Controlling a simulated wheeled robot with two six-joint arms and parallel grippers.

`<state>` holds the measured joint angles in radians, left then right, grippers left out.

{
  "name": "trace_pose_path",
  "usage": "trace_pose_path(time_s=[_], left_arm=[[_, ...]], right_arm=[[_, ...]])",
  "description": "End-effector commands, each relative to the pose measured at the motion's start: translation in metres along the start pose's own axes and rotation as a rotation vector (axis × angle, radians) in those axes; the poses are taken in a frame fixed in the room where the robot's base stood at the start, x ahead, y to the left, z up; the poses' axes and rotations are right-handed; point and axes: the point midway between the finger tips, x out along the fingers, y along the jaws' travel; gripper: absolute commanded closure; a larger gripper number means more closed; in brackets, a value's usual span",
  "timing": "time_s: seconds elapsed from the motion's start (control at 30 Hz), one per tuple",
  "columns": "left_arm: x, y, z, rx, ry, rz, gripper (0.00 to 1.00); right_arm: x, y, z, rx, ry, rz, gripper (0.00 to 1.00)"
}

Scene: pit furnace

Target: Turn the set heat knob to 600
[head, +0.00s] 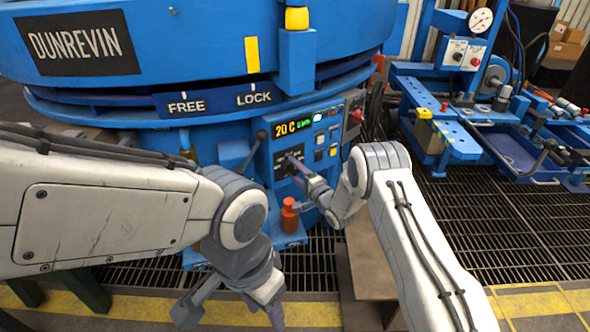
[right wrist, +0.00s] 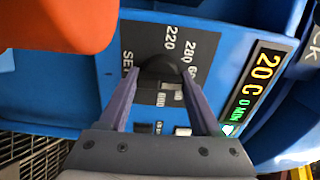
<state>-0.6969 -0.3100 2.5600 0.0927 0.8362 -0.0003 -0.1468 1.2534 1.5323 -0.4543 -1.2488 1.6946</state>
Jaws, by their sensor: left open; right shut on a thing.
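The set heat knob (right wrist: 160,68) is a black round knob on a dark dial plate in the right wrist view. Printed figures such as 220 and 280 show around it; some others are cut off or covered. My right gripper (head: 291,160) is at the blue control panel (head: 268,156). In the right wrist view its two fingers (right wrist: 159,78) stand on both sides of the knob, shut on it. The knob's exact pointing is hard to read. The panel display (head: 294,128) reads 20 C. My left gripper (head: 232,312) is open and empty, low in front of the furnace.
The blue furnace (head: 190,60) has a FREE/LOCK band (head: 215,103) above the panel. A dark lever (head: 254,146) juts out left of the panel, and an orange-red object (head: 290,214) stands below it. A blue bench with a gauge (head: 480,20) is at the right. Grating floor lies between.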

Motion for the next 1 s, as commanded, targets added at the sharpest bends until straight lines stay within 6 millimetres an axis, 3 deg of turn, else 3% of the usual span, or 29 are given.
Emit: trace_pose_path(time_s=[0.57,0.6,0.67,1.0], left_arm=[[-0.0007,0.0001,0.0000,0.000,0.000,0.000,0.50],[-0.0007,0.0001,0.0000,0.000,0.000,0.000,0.50],[-0.0007,0.0001,0.0000,0.000,0.000,0.000,0.50],[-0.0017,0.0001,-0.0001,0.000,0.000,0.000,0.50]], right_arm=[[-0.0007,0.0014,-0.0003,0.031,0.001,0.002,0.91],[-0.0007,0.0014,-0.0003,0.031,0.001,0.002,0.24],[-0.0006,0.0013,-0.0003,0.031,0.001,0.002,0.05],[-0.0021,0.0002,-0.0004,0.030,0.001,0.001,0.05]])
